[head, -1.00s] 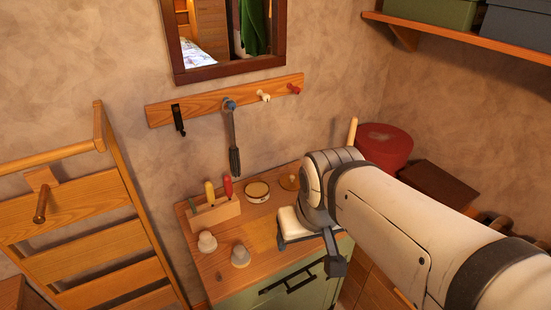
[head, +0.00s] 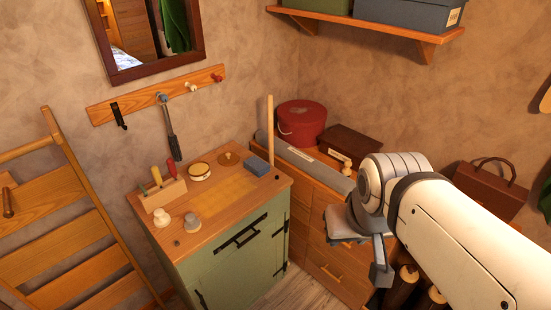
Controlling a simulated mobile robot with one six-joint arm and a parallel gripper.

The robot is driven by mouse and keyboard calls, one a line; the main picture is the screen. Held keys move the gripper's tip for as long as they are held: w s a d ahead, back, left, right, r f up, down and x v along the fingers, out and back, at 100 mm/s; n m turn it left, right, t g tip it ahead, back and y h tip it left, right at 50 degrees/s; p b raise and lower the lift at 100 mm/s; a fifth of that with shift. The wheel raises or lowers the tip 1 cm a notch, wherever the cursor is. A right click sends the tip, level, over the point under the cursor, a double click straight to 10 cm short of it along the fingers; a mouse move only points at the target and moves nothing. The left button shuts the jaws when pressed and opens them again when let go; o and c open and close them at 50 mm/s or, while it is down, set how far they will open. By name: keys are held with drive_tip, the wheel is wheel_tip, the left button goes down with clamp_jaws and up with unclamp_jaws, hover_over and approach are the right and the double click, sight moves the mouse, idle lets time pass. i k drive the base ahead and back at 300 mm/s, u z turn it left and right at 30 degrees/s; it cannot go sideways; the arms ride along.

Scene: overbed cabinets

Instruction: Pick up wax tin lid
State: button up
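A round brass-brown disc (head: 229,160), which looks like the wax tin lid, lies flat at the back of the green cabinet's wooden top (head: 225,205). A round tin (head: 200,171) with a pale top and dark rim stands just left of it. My gripper (head: 358,258) is to the right of the cabinet, in front of the drawer chest, well apart from the lid. Its two fingers appear spread, with nothing seen between them. The fingertips are partly hidden by its own body.
A blue block (head: 257,166) sits right of the disc, near an upright wooden stick (head: 270,130). The middle of the top is bare.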

sight(227, 158)
drive_tip(key=z, duration=0.5)
drive_tip(key=k, duration=0.85)
drive_tip(key=z, duration=0.4)
drive_tip(key=i, duration=1.15)
drive_tip(key=u, duration=1)
drive_tip(key=i, duration=1.15)
drive_tip(key=u, duration=0.85)
drive_tip(key=i, duration=0.3)
drive_tip(key=u, duration=0.3)
drive_tip(key=k, duration=0.8)
drive_tip(key=u, duration=0.2)
drive_tip(key=i, duration=0.85)
drive_tip(key=z, duration=0.05)
